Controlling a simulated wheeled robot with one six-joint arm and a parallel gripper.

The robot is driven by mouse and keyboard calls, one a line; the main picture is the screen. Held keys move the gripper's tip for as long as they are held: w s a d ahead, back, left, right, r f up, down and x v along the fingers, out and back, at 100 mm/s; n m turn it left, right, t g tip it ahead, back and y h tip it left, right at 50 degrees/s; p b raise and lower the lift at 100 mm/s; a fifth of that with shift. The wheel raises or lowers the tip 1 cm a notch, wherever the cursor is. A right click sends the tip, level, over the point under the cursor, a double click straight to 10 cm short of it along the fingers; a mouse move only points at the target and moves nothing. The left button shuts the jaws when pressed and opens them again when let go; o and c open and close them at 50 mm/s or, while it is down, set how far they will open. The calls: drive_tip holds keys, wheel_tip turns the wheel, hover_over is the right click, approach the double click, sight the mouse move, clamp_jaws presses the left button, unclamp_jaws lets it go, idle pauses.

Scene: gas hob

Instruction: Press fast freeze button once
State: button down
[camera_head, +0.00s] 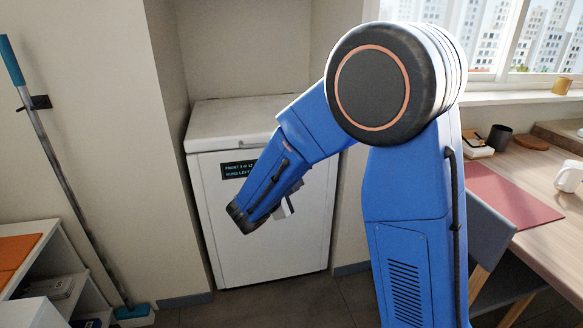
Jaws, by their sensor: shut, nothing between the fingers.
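A white chest freezer (285,255) with a shut lid (225,122) stands in the alcove. A small dark display (236,169) with light lettering is on the upper left of its front; my arm covers its right end. I cannot make out a fast freeze button; part of the front is hidden behind my arm. My gripper (286,208) shows only in part, as a small pale piece beside my blue forearm, in front of the freezer. It looks shut and empty. I cannot tell its distance from the freezer front.
A wooden table with a white mug (568,176), a dark cup (500,137) and a red mat (508,195) is at right, with a grey chair (474,233) before it. A mop (65,175) leans at left near a white shelf (40,265). Some floor before the freezer is bare.

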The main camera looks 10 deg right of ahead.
drive_tip(key=w, duration=0.8)
drive_tip(key=shift+w, duration=0.15)
idle(2.0)
drive_tip(key=shift+w, duration=0.25)
drive_tip(key=shift+w, duration=0.4)
idle(0.8)
drive_tip(key=shift+s, duration=0.85)
drive_tip(key=shift+s, duration=2.5)
